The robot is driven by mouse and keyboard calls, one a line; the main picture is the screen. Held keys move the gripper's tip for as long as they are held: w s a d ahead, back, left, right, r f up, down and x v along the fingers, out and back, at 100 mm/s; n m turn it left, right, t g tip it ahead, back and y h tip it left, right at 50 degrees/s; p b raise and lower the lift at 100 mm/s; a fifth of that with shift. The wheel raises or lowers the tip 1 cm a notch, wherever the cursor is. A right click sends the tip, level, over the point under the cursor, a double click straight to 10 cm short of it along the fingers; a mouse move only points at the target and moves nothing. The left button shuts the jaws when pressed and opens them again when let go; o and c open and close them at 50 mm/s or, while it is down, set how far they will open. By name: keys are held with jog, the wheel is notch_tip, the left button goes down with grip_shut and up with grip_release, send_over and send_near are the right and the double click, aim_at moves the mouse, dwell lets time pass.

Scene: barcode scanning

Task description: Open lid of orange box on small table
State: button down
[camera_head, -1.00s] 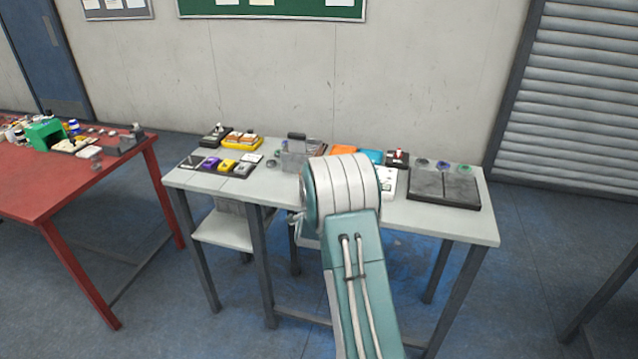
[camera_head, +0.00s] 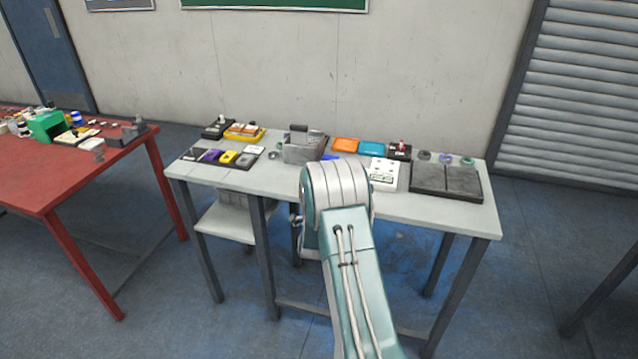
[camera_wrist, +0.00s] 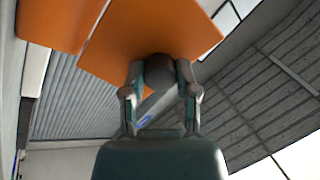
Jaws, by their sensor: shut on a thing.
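In the wrist view an orange panel (camera_wrist: 150,40) fills the upper part, with a second orange piece (camera_wrist: 58,22) beside it across a narrow gap or seam. My gripper (camera_wrist: 160,70) has its two fingers closed around a dark round knob (camera_wrist: 160,68) at the panel's near edge. I cannot tell how far the panel is tilted or raised. In the head view my arm hides the gripper and whatever it holds. A small flat orange box (camera_head: 345,146) lies on the light grey table; I cannot tell whether it is the same orange thing.
The table (camera_head: 440,212) holds a grey basket (camera_head: 302,150), a blue box (camera_head: 371,148), a white box (camera_head: 384,172), and dark trays (camera_head: 445,182). A lower white surface (camera_head: 228,222) stands beneath its left side. A red table (camera_head: 60,180) is at the left. The table's front right is clear.

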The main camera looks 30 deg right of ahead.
jog(key=shift+f, duration=0.3)
jog(key=shift+c, duration=1.8)
grip_release()
jog(key=shift+d, duration=0.1)
jog(key=shift+r, duration=0.15)
jog(key=v, duration=1.2)
jog(key=shift+w, duration=0.1)
